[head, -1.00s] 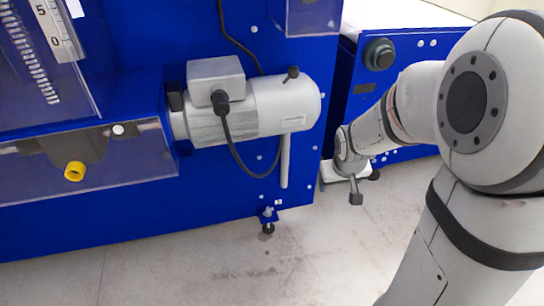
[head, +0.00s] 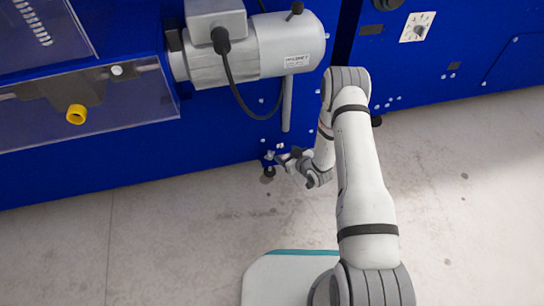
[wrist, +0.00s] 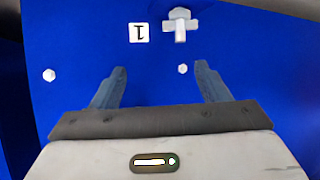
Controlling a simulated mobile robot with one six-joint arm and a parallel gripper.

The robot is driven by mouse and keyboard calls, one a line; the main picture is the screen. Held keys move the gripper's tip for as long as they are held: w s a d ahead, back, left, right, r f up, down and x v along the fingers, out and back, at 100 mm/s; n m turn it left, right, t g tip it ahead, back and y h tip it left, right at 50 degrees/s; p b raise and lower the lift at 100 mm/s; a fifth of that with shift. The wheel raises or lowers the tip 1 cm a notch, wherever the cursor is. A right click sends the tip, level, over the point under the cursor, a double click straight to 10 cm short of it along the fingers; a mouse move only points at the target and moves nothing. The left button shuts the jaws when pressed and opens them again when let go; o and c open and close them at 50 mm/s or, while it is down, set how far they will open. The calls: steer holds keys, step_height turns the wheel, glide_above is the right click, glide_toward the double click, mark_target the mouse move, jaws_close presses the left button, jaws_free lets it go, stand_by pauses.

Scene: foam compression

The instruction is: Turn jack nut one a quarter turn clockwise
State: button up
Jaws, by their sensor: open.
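In the wrist view a white label marked 1 (wrist: 139,32), upside down, sits on the blue panel beside a pale cross-shaped metal fitting (wrist: 180,24). This looks like jack nut one. In the head view the levelling jack (head: 268,166) is at the machine's lower edge, small and partly unclear. My gripper (wrist: 160,68) is open with nothing between its fingers. The fitting is beyond the fingertips, nearer the right finger, and not between them. In the head view my gripper (head: 284,158) is close to the jack, on its right.
Small hex bolt heads (wrist: 48,75) stud the blue panel (wrist: 85,35). The grey motor (head: 262,48) with its cable and a vertical rod (head: 287,105) hang above the jack. A yellow knob (head: 76,114) is at the left. The floor (head: 150,235) in front is clear.

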mark_target(270, 155)
steer(key=shift+t+y, duration=0.3)
steer(key=shift+y, duration=0.3)
steer(key=w+a+f+b, duration=0.1)
steer(key=f, duration=0.1)
steer(key=a+f+b, duration=0.1)
steer(key=a+f, duration=0.1)
steer(key=w+a+f+b, duration=0.1)
steer(key=a+f, duration=0.1)
steer(key=shift+w+a, duration=0.2)
steer(key=shift+w, duration=0.1)
steer(key=shift+w+a+f+b, duration=0.1)
steer(key=shift+w+a+b, duration=0.15)
steer(key=shift+w+b, duration=0.1)
